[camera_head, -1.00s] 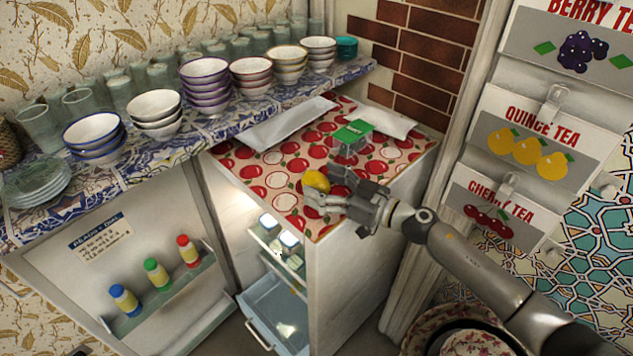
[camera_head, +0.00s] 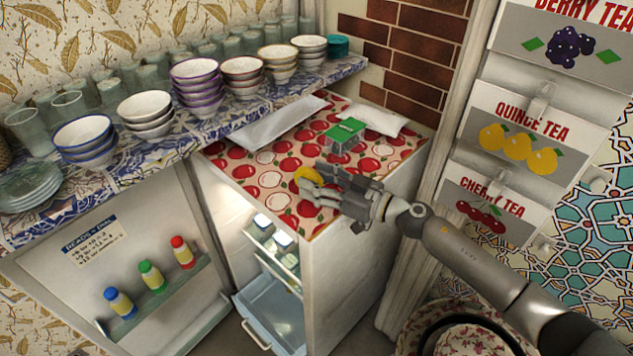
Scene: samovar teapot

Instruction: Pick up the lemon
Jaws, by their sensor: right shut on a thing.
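The yellow lemon (camera_head: 307,175) is at the fingertips of my right gripper (camera_head: 311,185), above the red apple-patterned top of the small fridge. The gripper is shut on the lemon, and its fingers hide part of it. I cannot tell whether the lemon still touches the fridge top (camera_head: 268,180). My left gripper is not in view.
A green-lidded clear box (camera_head: 345,134) stands just behind the gripper, with white trays (camera_head: 276,124) at the back. The fridge door (camera_head: 140,285) is open at left. Stacked bowls (camera_head: 197,86) and glasses line the shelf. Tea drawers (camera_head: 520,140) stand at right.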

